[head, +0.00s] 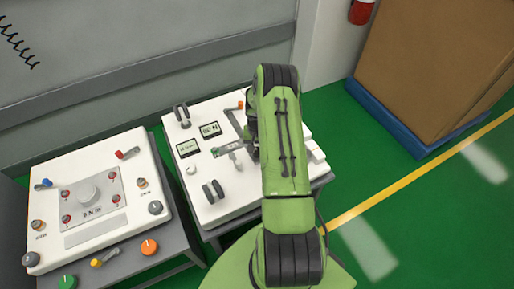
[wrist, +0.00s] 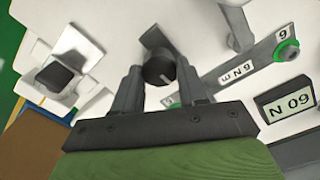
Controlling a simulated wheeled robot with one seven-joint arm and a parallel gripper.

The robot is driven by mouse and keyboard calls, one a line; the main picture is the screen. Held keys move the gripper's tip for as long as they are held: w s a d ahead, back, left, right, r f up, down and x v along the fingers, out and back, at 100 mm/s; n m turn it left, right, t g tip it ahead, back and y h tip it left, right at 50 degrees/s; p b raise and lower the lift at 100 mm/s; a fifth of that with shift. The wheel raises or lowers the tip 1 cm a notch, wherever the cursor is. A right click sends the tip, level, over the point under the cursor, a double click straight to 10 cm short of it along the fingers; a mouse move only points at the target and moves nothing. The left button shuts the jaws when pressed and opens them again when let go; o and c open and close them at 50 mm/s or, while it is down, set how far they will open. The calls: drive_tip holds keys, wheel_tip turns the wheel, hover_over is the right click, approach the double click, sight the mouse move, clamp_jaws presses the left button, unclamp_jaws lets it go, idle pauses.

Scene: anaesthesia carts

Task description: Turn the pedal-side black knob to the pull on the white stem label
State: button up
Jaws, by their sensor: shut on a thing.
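A black knob (wrist: 158,70) sits on the white cart top in the wrist view, with a grey piece against its upper left side. My gripper (wrist: 158,82) has one finger on each side of the knob and is shut on it. A pale mark shows on the knob's face, but its exact aim is hard to tell. A white pedal-like part with a dark pad (wrist: 55,74) is to the left of the knob. In the head view my green arm hides the knob and most of my gripper. I cannot make out a white stem label.
A second white panel (head: 90,190) with several knobs stands left. A cardboard box on a blue pallet (head: 400,117) is at right.

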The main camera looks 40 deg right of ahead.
sight(256, 150)
drive_tip(key=n+b, duration=0.2)
drive_tip(key=n, duration=0.3)
drive_tip(key=shift+n, duration=0.4)
drive_tip(key=n+b, duration=0.1)
drive_tip(key=n, duration=0.3)
drive_tip(key=shift+a+n, duration=0.1)
drive_tip(key=shift+n, duration=0.3)
drive_tip(key=o, duration=1.1)
drive_tip(key=shift+c, duration=0.2)
wheel_tip(256, 150, up, 16)
drive_tip(key=p, duration=0.4)
drive_tip(key=shift+f, duration=0.1)
